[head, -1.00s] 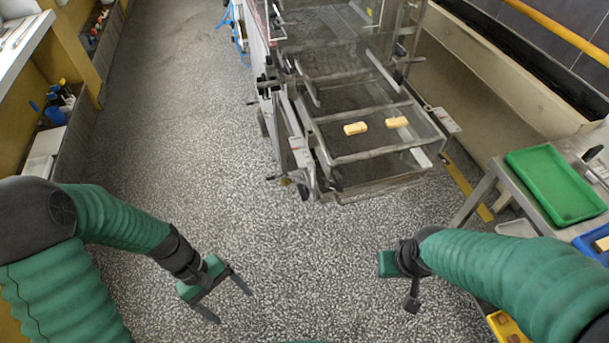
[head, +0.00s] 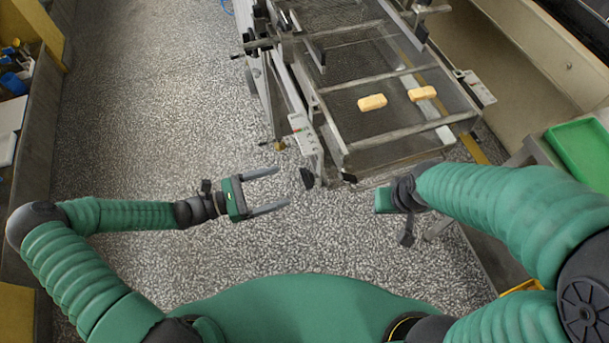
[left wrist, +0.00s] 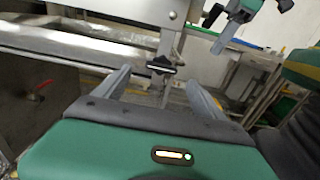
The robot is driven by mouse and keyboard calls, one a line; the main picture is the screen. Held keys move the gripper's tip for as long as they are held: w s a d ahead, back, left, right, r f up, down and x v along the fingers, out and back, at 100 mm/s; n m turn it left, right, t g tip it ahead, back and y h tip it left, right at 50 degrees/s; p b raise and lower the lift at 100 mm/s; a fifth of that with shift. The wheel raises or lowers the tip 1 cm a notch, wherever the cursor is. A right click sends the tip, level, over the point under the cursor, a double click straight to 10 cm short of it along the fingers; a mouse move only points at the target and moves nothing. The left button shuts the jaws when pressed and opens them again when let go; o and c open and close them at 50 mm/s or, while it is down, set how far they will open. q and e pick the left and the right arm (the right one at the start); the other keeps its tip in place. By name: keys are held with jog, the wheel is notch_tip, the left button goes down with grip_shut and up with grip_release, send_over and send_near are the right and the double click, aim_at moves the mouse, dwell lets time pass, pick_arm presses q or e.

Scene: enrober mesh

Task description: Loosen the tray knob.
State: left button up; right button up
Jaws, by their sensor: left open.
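A black knob (head: 307,178) is at the lower near-left corner of the mesh machine in the head view, and I take it to be the tray knob. In the left wrist view a black knob with a pale stripe (left wrist: 160,66) appears between and beyond my fingers. My left gripper (head: 283,188) is open and empty, its fingers pointing right toward the knob, apart from it. Its fingers also show in the left wrist view (left wrist: 158,80). My right gripper (head: 387,200) is at the machine's near end; its fingers are mostly hidden.
The machine's wire mesh (head: 345,75) carries two pale yellow blocks (head: 372,102). A labelled panel (head: 303,134) is on its left side. A green tray (head: 580,150) is on a table at the right. Speckled floor left of the machine is clear.

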aim_at(305, 178)
pick_arm(q)
jog(key=x, duration=0.8)
jog(key=shift+d, duration=0.4)
jog(key=shift+a, duration=0.15)
jog(key=c, duration=1.4)
jog(key=shift+o, duration=0.2)
